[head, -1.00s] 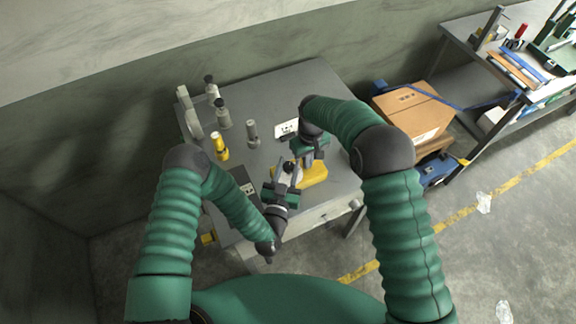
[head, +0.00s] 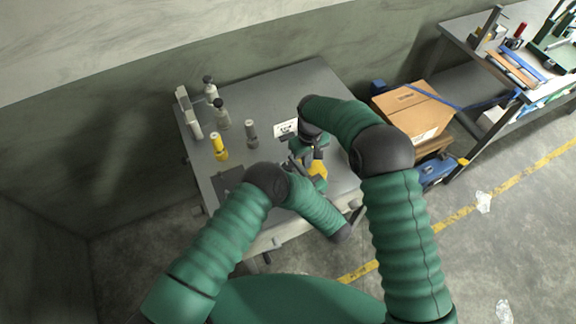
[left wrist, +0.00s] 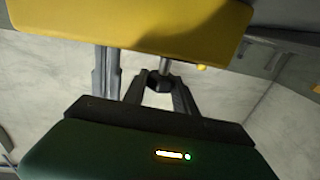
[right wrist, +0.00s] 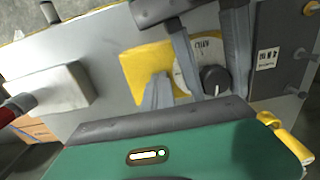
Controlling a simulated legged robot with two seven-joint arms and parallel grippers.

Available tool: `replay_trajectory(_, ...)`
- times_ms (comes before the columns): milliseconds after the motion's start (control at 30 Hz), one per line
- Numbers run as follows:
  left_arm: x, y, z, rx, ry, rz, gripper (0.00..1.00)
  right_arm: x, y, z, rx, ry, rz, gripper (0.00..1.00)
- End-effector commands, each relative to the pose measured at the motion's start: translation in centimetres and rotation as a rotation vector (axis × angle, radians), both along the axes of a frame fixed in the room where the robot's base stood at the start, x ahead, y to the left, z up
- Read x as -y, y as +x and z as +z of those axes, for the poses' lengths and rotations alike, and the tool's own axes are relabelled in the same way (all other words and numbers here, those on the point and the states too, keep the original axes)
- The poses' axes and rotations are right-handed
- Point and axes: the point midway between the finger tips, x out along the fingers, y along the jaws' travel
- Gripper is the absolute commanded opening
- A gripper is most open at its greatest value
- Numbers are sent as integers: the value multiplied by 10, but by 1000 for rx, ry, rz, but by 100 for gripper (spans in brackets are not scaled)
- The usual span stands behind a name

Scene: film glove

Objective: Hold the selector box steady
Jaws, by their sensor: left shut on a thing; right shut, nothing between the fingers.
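The yellow selector box (head: 319,170) stands near the front right of the grey table, partly hidden by my arms. In the right wrist view its yellow body (right wrist: 146,66) carries a pale dial plate and a black knob (right wrist: 213,79). In the left wrist view a yellow slab (left wrist: 130,22) fills the top, close to the fingers. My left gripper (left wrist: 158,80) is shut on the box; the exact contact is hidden. My right gripper (right wrist: 208,55) is shut and empty, its fingers close to the dial face. In the head view it (head: 308,148) is above the box.
A yellow bottle (head: 219,147), a grey bottle (head: 251,134) and other pale containers stand at the table's left and back. A white labelled plate (head: 286,128) lies behind the grippers. A cardboard box (head: 412,108) and a shelf bench (head: 470,75) are right of the table.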

Motion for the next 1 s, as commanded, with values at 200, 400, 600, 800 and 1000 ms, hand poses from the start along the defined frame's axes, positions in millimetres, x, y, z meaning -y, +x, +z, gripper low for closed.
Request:
replay_trajectory(200, -2, 0, 1, 6, 3, 63, 0, 6, -3, -7, -11, -11, -2, 0)
replay_trajectory(400, -2, 0, 1, 5, 4, 79, 0, 7, -3, -6, -10, -13, -2, 0)
replay_trajectory(600, -3, -1, 1, 4, 4, 80, 0, 7, -3, -6, -9, -13, -3, 0)
replay_trajectory(800, -3, 0, 1, 4, 4, 79, 48, 8, -2, -6, -9, -13, -3, 0)
replay_trajectory(1000, -2, 0, 0, 1, 2, 75, 55, 6, -2, -6, -9, -11, -3, 0)
